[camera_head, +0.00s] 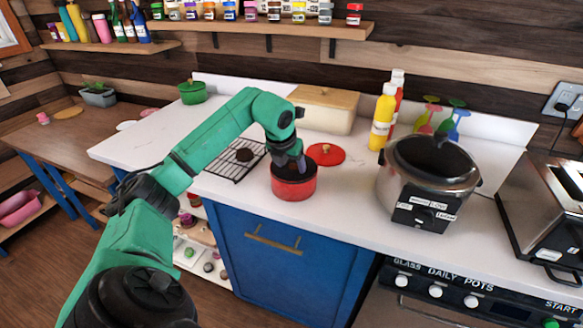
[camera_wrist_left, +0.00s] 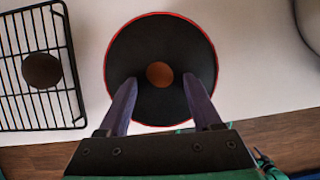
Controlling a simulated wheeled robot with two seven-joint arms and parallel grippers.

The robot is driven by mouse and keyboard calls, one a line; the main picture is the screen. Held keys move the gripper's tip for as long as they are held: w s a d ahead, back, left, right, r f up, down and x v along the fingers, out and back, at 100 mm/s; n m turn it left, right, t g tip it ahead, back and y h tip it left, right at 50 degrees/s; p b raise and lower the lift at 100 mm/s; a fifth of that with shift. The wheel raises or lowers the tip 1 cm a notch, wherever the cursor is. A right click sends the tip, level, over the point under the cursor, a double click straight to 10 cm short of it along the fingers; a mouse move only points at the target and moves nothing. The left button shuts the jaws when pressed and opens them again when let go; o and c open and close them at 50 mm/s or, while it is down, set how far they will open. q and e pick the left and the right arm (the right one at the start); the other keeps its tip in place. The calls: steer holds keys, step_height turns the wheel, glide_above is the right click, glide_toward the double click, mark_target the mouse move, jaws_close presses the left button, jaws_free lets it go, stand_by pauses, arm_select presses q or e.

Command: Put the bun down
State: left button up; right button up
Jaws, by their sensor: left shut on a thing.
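My left gripper (camera_head: 292,164) reaches down from above into the mouth of a red pot (camera_head: 294,188) with a dark inside. In the left wrist view, its two fingers (camera_wrist_left: 159,85) stand over the pot (camera_wrist_left: 160,33), spread either side of a small round brown bun (camera_wrist_left: 160,75). The gripper is shut on the bun, though finger contact is hard to make out. The pot's wall hides the fingertips and bun in the head view. My right gripper is not in view.
A wire rack (camera_head: 225,163) with a dark round piece (camera_head: 244,154) lies left of the pot. A red lid (camera_head: 325,154) lies behind it to the right. A slow cooker (camera_head: 432,165) and toaster (camera_head: 548,205) stand further right. The counter's left end is mostly clear.

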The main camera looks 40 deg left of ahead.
arm_select(q)
steer(key=shift+f, duration=0.4)
steer(key=o, duration=1.4)
steer(key=shift+c, duration=0.2)
steer(key=shift+o, duration=0.6)
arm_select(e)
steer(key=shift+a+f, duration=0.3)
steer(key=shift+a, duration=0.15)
arm_select(q)
steer(key=shift+r, duration=0.15)
steer(key=v, duration=1.2)
steer(key=shift+r, duration=0.3)
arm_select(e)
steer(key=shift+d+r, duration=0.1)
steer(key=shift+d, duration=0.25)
arm_select(q)
steer(key=shift+s, duration=0.1)
